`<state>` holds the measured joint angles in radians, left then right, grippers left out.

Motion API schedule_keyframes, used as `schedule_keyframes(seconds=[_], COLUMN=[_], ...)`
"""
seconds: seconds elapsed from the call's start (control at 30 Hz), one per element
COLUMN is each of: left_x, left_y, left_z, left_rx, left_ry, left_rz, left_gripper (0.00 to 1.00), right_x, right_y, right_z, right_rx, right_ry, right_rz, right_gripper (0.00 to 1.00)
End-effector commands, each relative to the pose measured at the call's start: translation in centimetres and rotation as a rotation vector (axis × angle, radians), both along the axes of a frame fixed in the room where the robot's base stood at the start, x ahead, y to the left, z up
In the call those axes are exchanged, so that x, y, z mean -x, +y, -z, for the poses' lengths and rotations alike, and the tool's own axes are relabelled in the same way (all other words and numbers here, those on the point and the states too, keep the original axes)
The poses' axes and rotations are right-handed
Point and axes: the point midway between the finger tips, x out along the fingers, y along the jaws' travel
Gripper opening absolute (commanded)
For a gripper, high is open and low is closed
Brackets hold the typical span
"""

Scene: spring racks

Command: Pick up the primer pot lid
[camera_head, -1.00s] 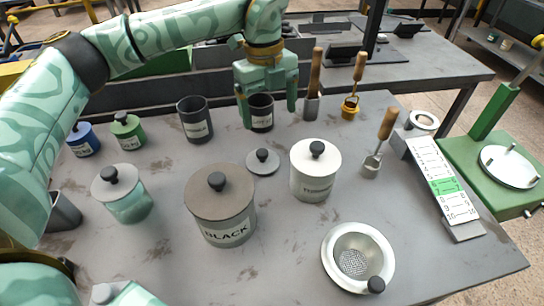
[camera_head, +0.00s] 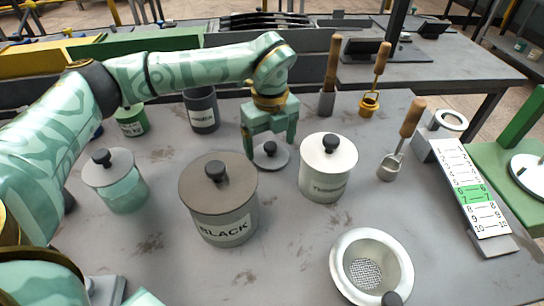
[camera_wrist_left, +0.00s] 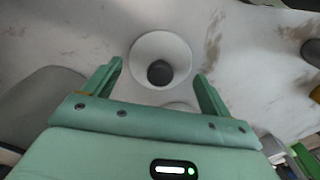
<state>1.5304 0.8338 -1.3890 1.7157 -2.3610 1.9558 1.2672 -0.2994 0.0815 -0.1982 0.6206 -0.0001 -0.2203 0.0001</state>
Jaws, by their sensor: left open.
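A small round grey lid (camera_head: 277,164) with a black knob lies flat on the table between the large BLACK pot and the white pot. My left gripper (camera_head: 270,149) is open just above it, with a finger to either side of the knob. In the left wrist view the lid (camera_wrist_left: 147,43) and its dark knob show between the two open fingertips (camera_wrist_left: 159,70), and nothing is held. An open dark grey pot (camera_head: 202,112) with a label too small to read stands behind. My right gripper is not in view.
The lidded BLACK pot (camera_head: 222,215) is left of the lid and the white lidded pot (camera_head: 325,175) is right. A strainer (camera_head: 342,270), scoop (camera_head: 390,168) and number board (camera_head: 473,190) stand further right. The table in front of the lid is clear.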

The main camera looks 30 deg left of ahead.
Motion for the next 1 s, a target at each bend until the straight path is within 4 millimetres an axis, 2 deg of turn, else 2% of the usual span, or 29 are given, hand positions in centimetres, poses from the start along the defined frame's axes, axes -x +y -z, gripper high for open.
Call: schedule_keyframes(seconds=[0.03, 0.1, 0.33, 0.37, 0.4, 0.47, 0.7, 0.77, 0.87, 1.0], left_x=[0.0, 0.0, 0.0, 0.0, 0.0, 0.0, 0.0, 0.0, 0.0, 0.0], left_y=[0.0, 0.0, 0.0, 0.0, 0.0, 0.0, 0.0, 0.0, 0.0, 0.0], left_z=[1.6, 2.4, 2.4, 2.4, 2.4, 2.4, 2.4, 2.1, 0.7, -2.7], left_rx=[0.000, 0.001, 0.000, 0.000, 0.000, 0.000, 0.000, 0.000, 0.000, -0.001], left_ry=[0.006, 0.005, 0.000, 0.000, 0.000, 0.000, 0.000, -0.001, -0.004, -0.009], left_rz=[0.002, 0.002, 0.001, 0.001, 0.001, 0.001, 0.001, 0.001, 0.002, 0.001], left_gripper=[0.84, 0.84, 0.84, 0.81, 0.70, 0.55, 0.55, 0.55, 0.55, 0.55], right_x=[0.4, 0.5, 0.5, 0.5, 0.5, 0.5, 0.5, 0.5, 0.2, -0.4], right_y=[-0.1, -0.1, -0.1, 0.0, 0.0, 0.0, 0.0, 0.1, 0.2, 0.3], right_z=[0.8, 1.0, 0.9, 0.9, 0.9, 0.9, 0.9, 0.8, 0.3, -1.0], right_rx=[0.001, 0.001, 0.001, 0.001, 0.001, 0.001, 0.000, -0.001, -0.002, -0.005], right_ry=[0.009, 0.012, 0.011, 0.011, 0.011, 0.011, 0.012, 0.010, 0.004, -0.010], right_rz=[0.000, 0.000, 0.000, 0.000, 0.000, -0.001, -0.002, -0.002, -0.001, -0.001], right_gripper=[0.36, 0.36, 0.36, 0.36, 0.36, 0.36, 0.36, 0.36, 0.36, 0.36])
